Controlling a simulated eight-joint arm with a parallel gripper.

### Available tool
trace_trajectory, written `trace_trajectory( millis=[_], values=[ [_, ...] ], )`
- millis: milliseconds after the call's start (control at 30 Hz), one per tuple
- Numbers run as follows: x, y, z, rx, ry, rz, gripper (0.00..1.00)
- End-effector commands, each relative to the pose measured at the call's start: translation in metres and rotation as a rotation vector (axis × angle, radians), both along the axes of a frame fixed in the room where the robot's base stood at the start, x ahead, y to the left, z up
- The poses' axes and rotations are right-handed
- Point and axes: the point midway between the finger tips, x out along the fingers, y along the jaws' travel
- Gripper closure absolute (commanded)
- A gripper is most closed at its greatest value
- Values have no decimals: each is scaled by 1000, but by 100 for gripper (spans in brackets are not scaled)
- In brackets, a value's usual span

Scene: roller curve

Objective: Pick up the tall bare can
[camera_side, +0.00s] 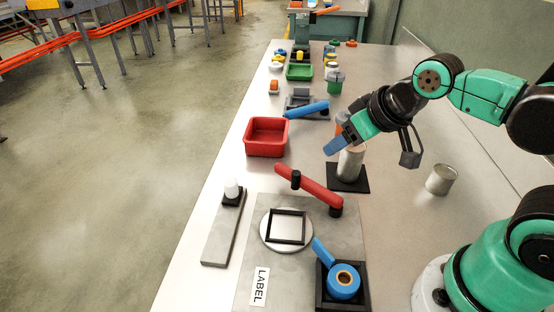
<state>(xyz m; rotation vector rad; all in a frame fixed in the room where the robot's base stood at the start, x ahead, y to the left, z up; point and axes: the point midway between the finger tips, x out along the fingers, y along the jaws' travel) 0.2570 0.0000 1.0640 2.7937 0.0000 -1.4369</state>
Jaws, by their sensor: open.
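The tall bare can (350,165) is a plain metallic cylinder standing upright on a black square pad (360,186), right of the table's middle. My gripper (338,140) reaches in from the upper right. Its blue finger is at the can's upper left, and an orange part shows behind it. The gripper is open, with its fingers close to the can's top. I cannot tell whether they touch the can or are around it. Part of the can's top is hidden by the gripper.
A shorter, wider bare can (441,181) stands to the right. A red bin (267,150) is to the left. A red swing arm (313,187) and a label station (250,240) lie in front. A blue bar (307,110) and a green tray (300,77) are farther back.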

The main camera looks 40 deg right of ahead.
Motion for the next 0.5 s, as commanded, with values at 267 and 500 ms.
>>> trace_trajectory(
  millis=[267, 500],
  values=[
    [0, 0, 0, 0, 0, 0, 0],
    [2, -2, 0, 8, 17, -21, 0]
  ],
)
